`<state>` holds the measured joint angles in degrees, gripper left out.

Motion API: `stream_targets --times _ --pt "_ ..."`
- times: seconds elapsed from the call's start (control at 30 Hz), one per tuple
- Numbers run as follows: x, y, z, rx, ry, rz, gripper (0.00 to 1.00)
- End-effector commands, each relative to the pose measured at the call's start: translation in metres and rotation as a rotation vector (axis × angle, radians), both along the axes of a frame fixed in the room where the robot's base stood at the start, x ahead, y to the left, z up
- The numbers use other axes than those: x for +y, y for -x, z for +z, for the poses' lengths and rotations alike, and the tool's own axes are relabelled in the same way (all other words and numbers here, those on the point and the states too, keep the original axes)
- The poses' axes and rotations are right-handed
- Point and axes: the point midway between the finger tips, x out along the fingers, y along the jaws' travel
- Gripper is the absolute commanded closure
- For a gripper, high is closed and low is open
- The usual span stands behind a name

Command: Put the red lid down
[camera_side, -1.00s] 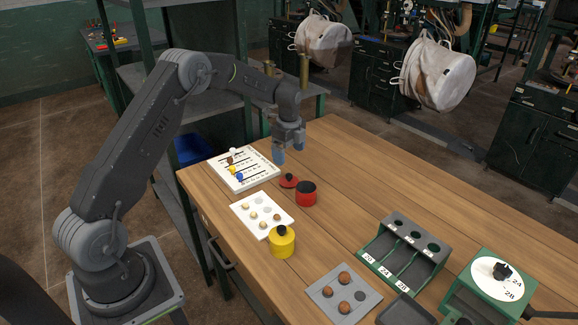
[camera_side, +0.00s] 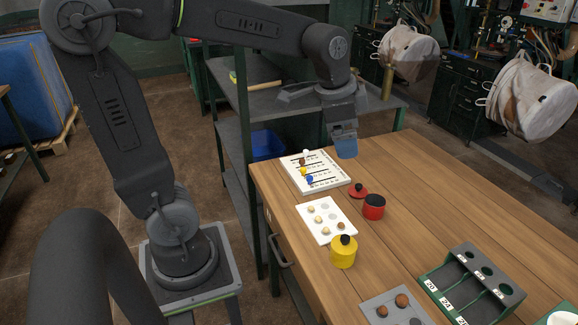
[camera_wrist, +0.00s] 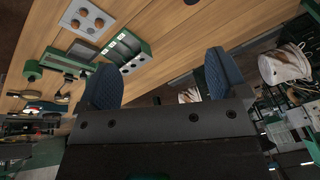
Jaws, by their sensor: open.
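The red lid (camera_side: 358,191) with a dark knob lies flat on the wooden table, beside the red pot (camera_side: 374,207) with its dark open top. My gripper (camera_side: 346,148) is up above the back of the table, behind and apart from the lid. In the wrist view my gripper (camera_wrist: 162,85) shows two blue fingertips spread wide with nothing between them. The red lid and red pot do not show in the wrist view.
A yellow lidded pot (camera_side: 343,252) and a white card with round pieces (camera_side: 326,220) stand in front. A white slotted board (camera_side: 316,172) lies at the left edge. A green compartment box (camera_side: 472,283) is at right. The table's right side (camera_side: 440,190) is clear.

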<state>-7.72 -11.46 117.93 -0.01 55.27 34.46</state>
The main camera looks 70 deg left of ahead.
Motion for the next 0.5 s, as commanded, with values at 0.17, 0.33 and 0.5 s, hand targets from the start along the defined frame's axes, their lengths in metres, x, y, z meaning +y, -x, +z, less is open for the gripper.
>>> stream_targets --times 0.17,0.33,0.5 --pt "-0.028 0.073 0.001 -0.103 0.097 0.206 0.08" --pt "-0.041 0.116 -0.011 -0.162 0.181 0.351 0.08" --pt "-0.045 0.132 -0.019 -0.183 0.222 0.413 0.08"
